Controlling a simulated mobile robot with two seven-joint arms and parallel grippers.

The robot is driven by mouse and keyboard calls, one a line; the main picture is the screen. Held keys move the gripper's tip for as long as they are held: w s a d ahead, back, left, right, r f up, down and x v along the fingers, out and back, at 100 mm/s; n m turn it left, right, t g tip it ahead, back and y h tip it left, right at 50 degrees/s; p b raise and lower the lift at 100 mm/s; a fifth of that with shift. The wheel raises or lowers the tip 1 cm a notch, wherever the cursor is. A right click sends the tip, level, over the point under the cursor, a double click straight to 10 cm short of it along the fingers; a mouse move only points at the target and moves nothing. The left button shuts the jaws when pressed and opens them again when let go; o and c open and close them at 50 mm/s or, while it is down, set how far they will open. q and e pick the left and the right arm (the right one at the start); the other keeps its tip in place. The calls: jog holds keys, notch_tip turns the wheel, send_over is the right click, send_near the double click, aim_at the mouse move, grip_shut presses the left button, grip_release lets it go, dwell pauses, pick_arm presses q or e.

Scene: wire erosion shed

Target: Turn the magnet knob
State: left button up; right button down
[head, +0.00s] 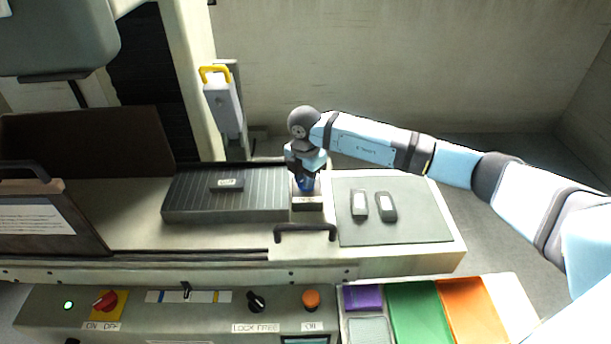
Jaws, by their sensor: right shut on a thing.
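My right gripper (305,174) points down at the right end of the ribbed grey magnet plate (240,204). It is shut on a small blue knob (305,185), which I take to be the magnet knob. The knob sits on a small block with a white label (307,201), too small to read. The gripper hides the upper part of the knob, and its turn position cannot be told. A small labelled grey piece (227,184) lies on the plate. My left gripper is not in view.
A grey mat (391,227) with two small dark-and-white devices lies right of the knob. A dark bar handle (305,229) stands in front. The front panel has a red switch (105,301), a black knob (257,301) and an orange button (311,299).

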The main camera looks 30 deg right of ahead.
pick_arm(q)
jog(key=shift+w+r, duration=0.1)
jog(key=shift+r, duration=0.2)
pick_arm(e)
jog(key=shift+m, duration=0.3)
jog(key=c, duration=1)
grip_release()
jog(key=shift+c, duration=0.2)
jog(key=shift+r, duration=0.55)
pick_arm(q)
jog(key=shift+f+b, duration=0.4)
jog(key=shift+b, duration=0.1)
pick_arm(e)
notch_tip(320, 180, up, 13)
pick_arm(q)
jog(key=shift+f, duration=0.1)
pick_arm(e)
jog(key=shift+f, duration=0.15)
